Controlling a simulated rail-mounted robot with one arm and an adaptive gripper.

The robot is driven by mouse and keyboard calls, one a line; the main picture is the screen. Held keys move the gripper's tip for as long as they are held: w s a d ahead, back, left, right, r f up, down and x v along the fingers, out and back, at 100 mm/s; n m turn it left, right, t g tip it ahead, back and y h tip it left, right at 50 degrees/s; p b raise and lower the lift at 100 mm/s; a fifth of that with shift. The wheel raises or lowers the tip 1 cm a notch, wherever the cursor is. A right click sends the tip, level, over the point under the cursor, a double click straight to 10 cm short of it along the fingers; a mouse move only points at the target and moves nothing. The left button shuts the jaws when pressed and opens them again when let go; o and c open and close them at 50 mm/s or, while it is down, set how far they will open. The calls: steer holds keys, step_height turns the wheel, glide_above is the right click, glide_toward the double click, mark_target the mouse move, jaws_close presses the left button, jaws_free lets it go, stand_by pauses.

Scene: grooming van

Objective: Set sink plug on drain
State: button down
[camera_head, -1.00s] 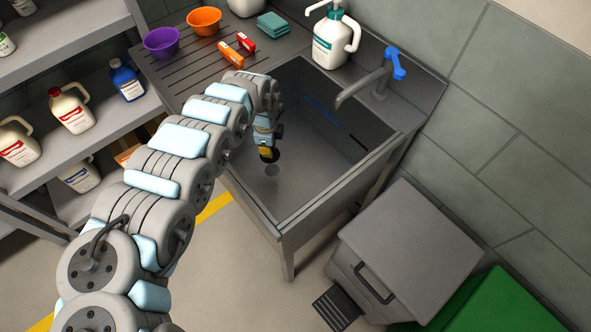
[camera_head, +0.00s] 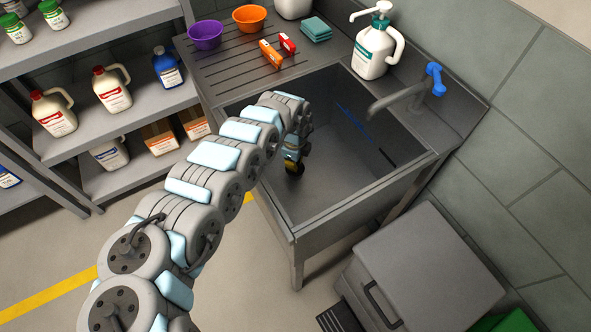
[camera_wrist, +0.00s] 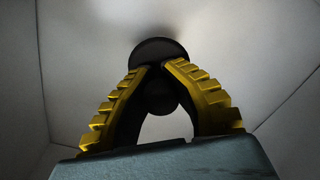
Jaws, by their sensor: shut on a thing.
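The sink plug (camera_wrist: 158,49) is a dark disc just beyond my fingertips in the wrist view, with a dark rounded part between the fingers. My gripper (camera_wrist: 154,69) has its yellow ridged fingers shut on the plug. In the head view, my gripper (camera_head: 292,161) points down into the grey sink (camera_head: 335,200), near its left side. The plug (camera_head: 295,169) shows there as a small dark shape under the fingertips, low over the basin floor. I cannot tell whether it touches the floor. The drain is not visible and may be behind the plug.
The faucet (camera_head: 395,98) with a blue handle reaches over the sink's right side. A white pump bottle (camera_head: 374,48) stands at the back rim. The basin floor around the plug looks clear.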

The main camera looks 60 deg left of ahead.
step_height(320, 180, down, 3)
steer(key=shift+d+f+b, duration=0.15)
steer(key=shift+b, duration=0.45)
steer(key=c, duration=1.2)
jaws_free()
steer(key=shift+c, duration=0.2)
step_height(320, 180, up, 12)
steer(key=p, duration=0.4)
steer(key=shift+p, duration=0.4)
